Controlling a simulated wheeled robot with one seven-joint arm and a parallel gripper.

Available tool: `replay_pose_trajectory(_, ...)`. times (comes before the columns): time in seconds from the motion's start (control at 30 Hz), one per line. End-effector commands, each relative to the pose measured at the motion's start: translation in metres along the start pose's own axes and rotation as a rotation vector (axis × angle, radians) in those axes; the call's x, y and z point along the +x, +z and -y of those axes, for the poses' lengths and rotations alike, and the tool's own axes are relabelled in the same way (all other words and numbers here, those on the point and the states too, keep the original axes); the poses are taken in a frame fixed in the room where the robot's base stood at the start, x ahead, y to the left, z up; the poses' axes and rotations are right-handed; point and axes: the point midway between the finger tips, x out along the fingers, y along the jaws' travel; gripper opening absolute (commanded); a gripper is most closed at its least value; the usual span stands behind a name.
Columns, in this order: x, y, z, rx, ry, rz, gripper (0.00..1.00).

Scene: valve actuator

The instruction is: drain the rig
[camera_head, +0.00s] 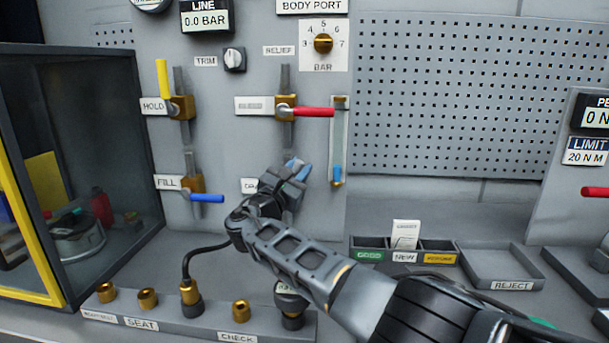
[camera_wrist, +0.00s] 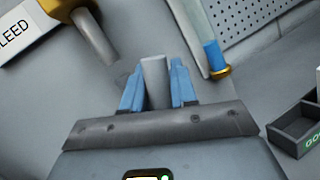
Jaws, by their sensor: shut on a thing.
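The drain label (camera_head: 250,186) on the grey rig panel is partly hidden by my gripper. My gripper (camera_head: 296,168) is up against the panel just right of that label. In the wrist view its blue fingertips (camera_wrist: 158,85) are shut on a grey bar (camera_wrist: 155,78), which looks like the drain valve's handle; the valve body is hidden. Above it, the bleed valve's red handle (camera_head: 314,112) points right. The fill valve's blue handle (camera_head: 207,198) points right, and the hold valve's yellow handle (camera_head: 162,77) points up. The line display (camera_head: 206,19) reads 0.0 BAR.
A sight tube (camera_head: 339,140) with blue at its bottom stands close right of my gripper. Below is a shelf (camera_head: 200,322) with brass fittings and a black hose (camera_head: 190,262). A glass-sided cabinet (camera_head: 120,150) stands left. Sorting bins (camera_head: 403,256) and a reject tray (camera_head: 500,268) lie right.

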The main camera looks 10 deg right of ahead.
Motion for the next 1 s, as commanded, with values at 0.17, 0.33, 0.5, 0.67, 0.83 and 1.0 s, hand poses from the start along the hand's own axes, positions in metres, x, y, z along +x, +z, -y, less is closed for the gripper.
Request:
replay_pose_trajectory(0.17, -0.0029, -0.001, -0.0056, -0.057, 0.024, 0.014, 0.0)
replay_pose_trajectory(0.33, -0.0035, -0.001, -0.0077, -0.08, 0.033, 0.02, 0.0)
replay_pose_trajectory(0.5, -0.0037, -0.0012, -0.0082, -0.086, 0.036, 0.021, 0.0)
replay_pose_trajectory(0.67, -0.0037, -0.0013, -0.0082, -0.086, 0.036, 0.021, 0.0)
replay_pose_trajectory(0.83, -0.0036, -0.0013, -0.0081, -0.085, 0.035, 0.021, 0.35)
replay_pose_trajectory(1.0, -0.0029, -0.0005, -0.0079, -0.084, 0.034, 0.022, 0.48)
